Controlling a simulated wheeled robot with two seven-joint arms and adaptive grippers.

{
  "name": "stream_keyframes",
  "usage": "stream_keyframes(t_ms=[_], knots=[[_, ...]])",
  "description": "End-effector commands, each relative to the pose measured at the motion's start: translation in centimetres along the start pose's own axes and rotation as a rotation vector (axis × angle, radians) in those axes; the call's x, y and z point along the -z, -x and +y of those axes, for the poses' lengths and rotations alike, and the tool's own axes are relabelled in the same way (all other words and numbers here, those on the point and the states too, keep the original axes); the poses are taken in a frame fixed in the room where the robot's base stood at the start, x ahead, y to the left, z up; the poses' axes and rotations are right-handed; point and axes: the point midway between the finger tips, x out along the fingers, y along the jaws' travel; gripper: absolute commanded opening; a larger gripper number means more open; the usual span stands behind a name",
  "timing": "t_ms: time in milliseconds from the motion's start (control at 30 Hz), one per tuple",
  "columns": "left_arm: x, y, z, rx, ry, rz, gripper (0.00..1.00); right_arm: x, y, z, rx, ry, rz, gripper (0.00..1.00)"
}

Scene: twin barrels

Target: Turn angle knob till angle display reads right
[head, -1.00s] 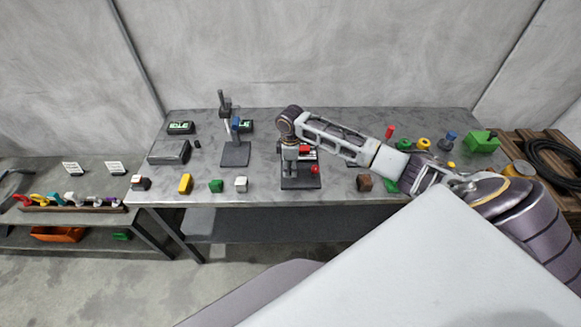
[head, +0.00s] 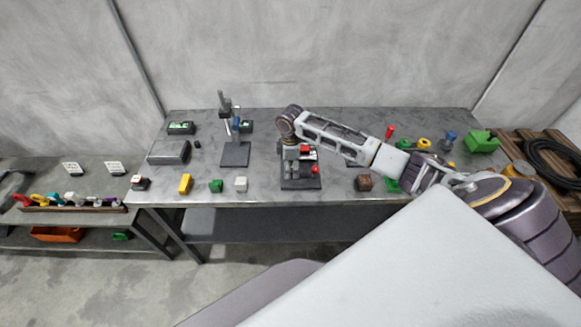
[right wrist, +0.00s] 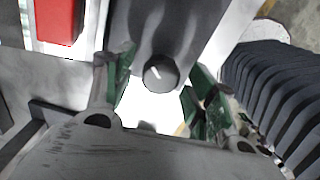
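A dark round knob (right wrist: 160,74) with a white index mark shows in the right wrist view, on the end of a grey rounded body. My right gripper (right wrist: 157,82) is open, with one green-padded finger on each side of the knob. I cannot tell whether the pads touch it. In the head view my right wrist hangs over a dark-based fixture (head: 300,184) with red parts, and its fingers cannot be made out. Two small lit displays stand at the back left, one on the left (head: 181,128) and one behind a stand (head: 247,126). Their readings are too small to read. My left gripper is out of view.
A post stand (head: 235,154) and a grey box (head: 169,152) are left of the fixture. Small coloured blocks, including a yellow one (head: 185,184), line the front edge. A red block (right wrist: 59,20) is close to the left finger in the wrist view.

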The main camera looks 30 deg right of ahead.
Motion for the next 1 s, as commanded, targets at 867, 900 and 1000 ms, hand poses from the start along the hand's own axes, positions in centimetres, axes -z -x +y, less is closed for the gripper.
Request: stream_keyframes(t_ms=[867,900,1000], knots=[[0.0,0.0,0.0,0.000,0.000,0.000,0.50,0.0,5.2,0.0,-0.001,0.000,0.000,0.58],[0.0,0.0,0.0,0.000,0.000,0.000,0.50,0.0,5.8,0.0,-0.002,0.001,0.000,0.58],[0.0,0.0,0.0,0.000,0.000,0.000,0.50,0.0,7.3,0.0,-0.001,0.001,0.000,0.58]])
